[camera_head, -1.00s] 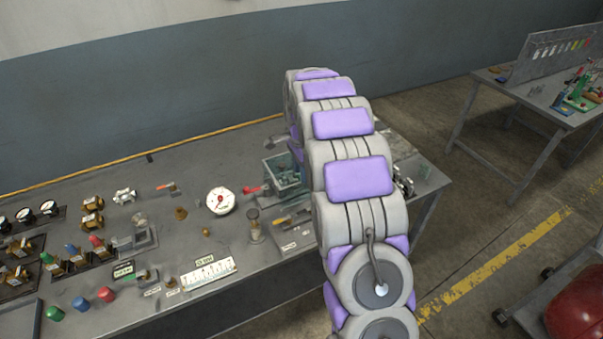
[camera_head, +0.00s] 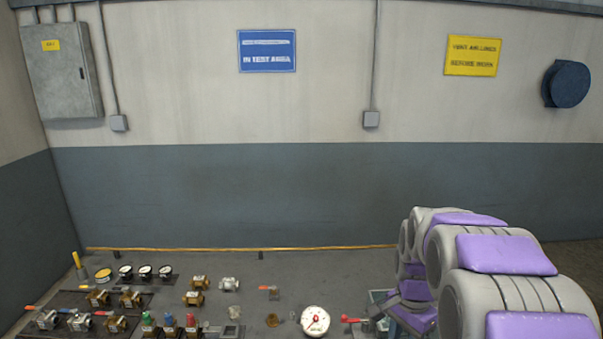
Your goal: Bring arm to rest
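My arm, grey with purple pads, shows at the lower right of the head view, curving out over the right side of the workbench (camera_head: 225,262). My gripper is hidden behind the arm links, so its fingers cannot be seen. A grey-green bin (camera_head: 380,297) stands on the bench just left of the arm. A valve with a red handle (camera_head: 352,319) lies left of the bin.
A round white gauge (camera_head: 315,321) and several brass and silver valves (camera_head: 197,283) stand on the bench. Small dial gauges (camera_head: 145,271) are at the left. A wall (camera_head: 300,195) rises behind the bench. A grey electrical box (camera_head: 62,70) hangs at the upper left.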

